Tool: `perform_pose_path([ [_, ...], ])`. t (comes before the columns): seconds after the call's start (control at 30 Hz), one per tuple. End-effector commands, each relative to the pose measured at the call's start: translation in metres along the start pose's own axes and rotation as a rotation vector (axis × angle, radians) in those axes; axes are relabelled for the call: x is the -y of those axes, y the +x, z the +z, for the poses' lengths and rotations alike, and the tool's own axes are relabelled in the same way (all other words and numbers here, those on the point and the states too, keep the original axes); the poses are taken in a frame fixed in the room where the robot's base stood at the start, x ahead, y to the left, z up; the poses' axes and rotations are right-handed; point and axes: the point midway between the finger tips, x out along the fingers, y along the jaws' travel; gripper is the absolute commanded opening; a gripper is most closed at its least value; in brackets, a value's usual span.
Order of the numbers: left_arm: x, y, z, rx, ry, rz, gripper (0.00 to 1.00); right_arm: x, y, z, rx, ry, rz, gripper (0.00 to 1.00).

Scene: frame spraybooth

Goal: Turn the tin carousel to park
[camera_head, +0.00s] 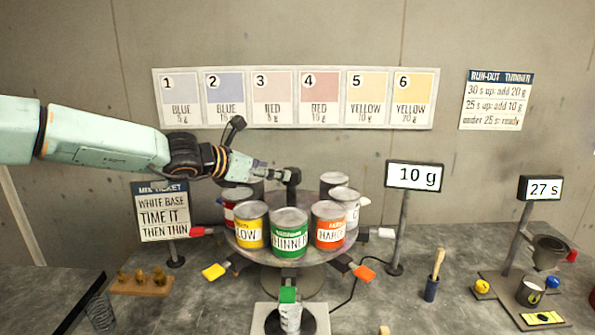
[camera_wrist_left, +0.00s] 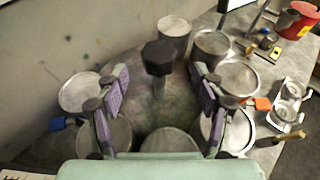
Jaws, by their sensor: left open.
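The tin carousel (camera_head: 240,255) is a round grey turntable carrying several tins around a central post with a dark knob (camera_head: 292,176). The green THINNER tin (camera_head: 290,236) faces front, with the yellow tin (camera_head: 252,232) to its left and the orange HARDENER tin (camera_head: 329,230) to its right. Coloured tabs stick out below the tins; the green tab (camera_head: 288,295) points forward. My left gripper (camera_head: 268,172) is open, close to the knob. In the left wrist view the knob (camera_wrist_left: 158,57) shows ahead, between and beyond the spread fingers (camera_wrist_left: 160,88). No contact is visible. My right gripper is not in view.
A cup (camera_head: 290,318) stands on a dark pad under the green tab. A 10 g display (camera_head: 415,177) on a post stands right of the carousel, a MIX TICKET sign (camera_head: 163,215) left. A brush in a holder (camera_head: 431,290) and a viscosity stand (camera_head: 505,285) are further right.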

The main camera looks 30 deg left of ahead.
Motion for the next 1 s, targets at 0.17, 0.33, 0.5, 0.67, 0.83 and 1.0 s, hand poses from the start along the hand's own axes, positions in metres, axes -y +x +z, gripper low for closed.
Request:
perform_pose_path([
  [0.17, 0.0, 0.001, -0.004, -0.002, 0.0, 0.002, 0.68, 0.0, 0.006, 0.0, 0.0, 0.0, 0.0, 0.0],
  [0.33, 0.0, 0.013, -0.007, -0.005, 0.004, 0.004, 0.68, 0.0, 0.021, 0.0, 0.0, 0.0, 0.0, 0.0],
  [0.5, 0.001, 0.03, -0.006, -0.006, 0.008, 0.004, 0.68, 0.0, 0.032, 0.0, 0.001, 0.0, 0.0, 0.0],
  [0.67, 0.003, 0.05, -0.004, -0.002, 0.01, 0.002, 0.68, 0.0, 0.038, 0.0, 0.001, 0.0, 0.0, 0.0],
  [0.83, 0.002, 0.067, -0.002, -0.002, 0.007, 0.003, 0.68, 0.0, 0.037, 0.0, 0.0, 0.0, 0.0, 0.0],
  [1.0, 0.002, 0.076, -0.001, 0.001, 0.004, 0.001, 0.68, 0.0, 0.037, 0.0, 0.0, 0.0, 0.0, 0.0],
])
